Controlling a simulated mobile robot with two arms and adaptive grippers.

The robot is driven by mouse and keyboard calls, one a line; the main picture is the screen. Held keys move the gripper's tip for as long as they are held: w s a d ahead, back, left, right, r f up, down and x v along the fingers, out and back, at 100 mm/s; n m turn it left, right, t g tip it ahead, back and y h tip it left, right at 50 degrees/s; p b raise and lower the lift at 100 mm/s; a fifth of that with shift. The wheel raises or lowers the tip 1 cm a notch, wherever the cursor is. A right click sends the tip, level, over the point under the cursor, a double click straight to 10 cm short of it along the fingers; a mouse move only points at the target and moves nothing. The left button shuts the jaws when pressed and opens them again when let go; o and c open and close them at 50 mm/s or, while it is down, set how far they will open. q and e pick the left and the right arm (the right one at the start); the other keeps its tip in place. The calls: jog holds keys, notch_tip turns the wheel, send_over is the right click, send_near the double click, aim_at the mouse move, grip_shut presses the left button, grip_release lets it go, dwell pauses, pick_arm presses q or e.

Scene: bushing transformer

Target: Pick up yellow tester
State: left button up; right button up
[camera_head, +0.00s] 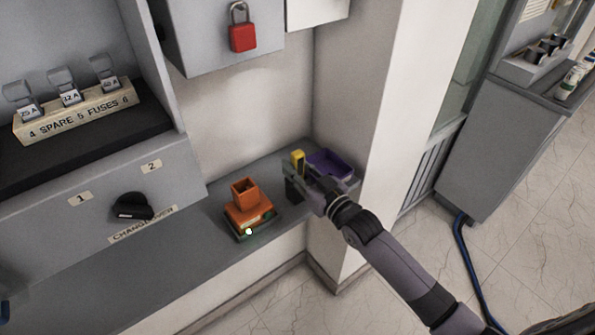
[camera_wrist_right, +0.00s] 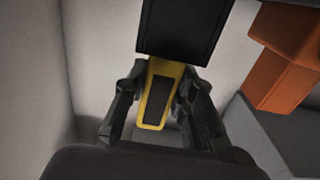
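The yellow tester (camera_head: 297,158) shows in the head view at the right part of the grey ledge, with a black part below its yellow part. My right gripper (camera_head: 306,174) is at it. In the right wrist view the tester's yellow body with a dark panel (camera_wrist_right: 160,97) lies between the two fingers of my right gripper (camera_wrist_right: 165,75). The fingers appear to touch both sides close to the black part, so the gripper looks shut on it. Whether the tester's lower end rests on the ledge cannot be told. My left gripper is not in view.
An orange object (camera_head: 247,207) on a green base stands on the ledge (camera_head: 190,255), left of the tester. A purple tray (camera_head: 334,161) sits right behind my gripper, by the wall corner. A grey cabinet with a black knob (camera_head: 132,206) is at left. A red padlock (camera_head: 242,36) hangs above.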

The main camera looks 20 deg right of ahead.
grip_shut()
jog(key=shift+r, duration=0.1)
notch_tip(320, 180, up, 28)
jog(key=p, duration=0.8)
jog(key=shift+r, duration=0.25)
dwell(0.4)
jog(key=shift+f, duration=0.15)
